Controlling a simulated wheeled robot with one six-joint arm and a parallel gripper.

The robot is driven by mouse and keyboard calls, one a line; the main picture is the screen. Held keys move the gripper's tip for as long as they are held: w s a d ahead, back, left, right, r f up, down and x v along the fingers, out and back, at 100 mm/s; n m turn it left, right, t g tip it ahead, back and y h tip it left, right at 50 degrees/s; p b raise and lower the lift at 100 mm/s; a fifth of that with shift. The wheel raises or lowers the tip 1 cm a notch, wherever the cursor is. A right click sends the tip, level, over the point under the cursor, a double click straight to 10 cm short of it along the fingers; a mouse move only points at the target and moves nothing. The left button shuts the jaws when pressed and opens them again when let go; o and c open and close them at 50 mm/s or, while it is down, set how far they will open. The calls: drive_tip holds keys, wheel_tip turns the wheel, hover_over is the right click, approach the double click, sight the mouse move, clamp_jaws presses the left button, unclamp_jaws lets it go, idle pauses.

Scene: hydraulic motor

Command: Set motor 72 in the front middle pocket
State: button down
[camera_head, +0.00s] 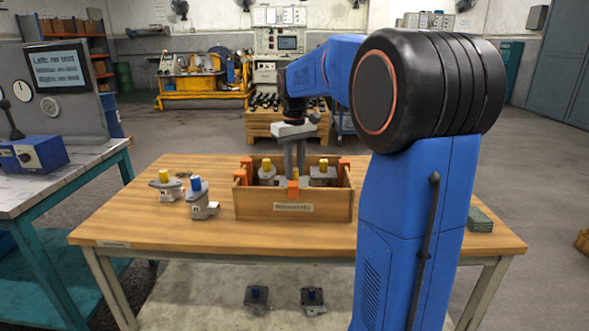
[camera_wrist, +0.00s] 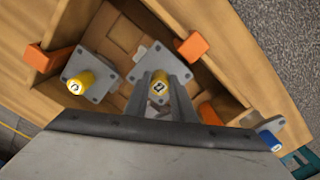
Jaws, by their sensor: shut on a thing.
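My gripper (camera_head: 294,172) reaches down into the wooden crate (camera_head: 290,211) on the table. Its fingers are shut on a yellow-capped motor (camera_wrist: 160,86), whose cap number I cannot read clearly. This motor is low at the front middle pocket, behind the front orange clip (camera_head: 293,188). The crate wall hides its base, so I cannot tell whether it touches the pocket floor. Another yellow-capped motor (camera_wrist: 82,82) is at the back right of the crate (camera_head: 323,173). A third yellow-capped motor (camera_head: 267,173) is at the back left.
A blue-capped motor (camera_head: 201,199) and a yellow-capped motor (camera_head: 165,184) stand on the table left of the crate. Orange clips (camera_wrist: 193,46) stick up from the crate walls. Front right inside the crate looks empty. A dark green stack (camera_head: 480,220) lies at the table's right.

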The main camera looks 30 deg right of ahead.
drive_tip(key=shift+f, duration=0.5)
idle(0.5)
drive_tip(key=c, duration=1.4)
unclamp_jaws()
wheel_tip(320, 180, up, 17)
drive_tip(key=shift+r, duration=0.2)
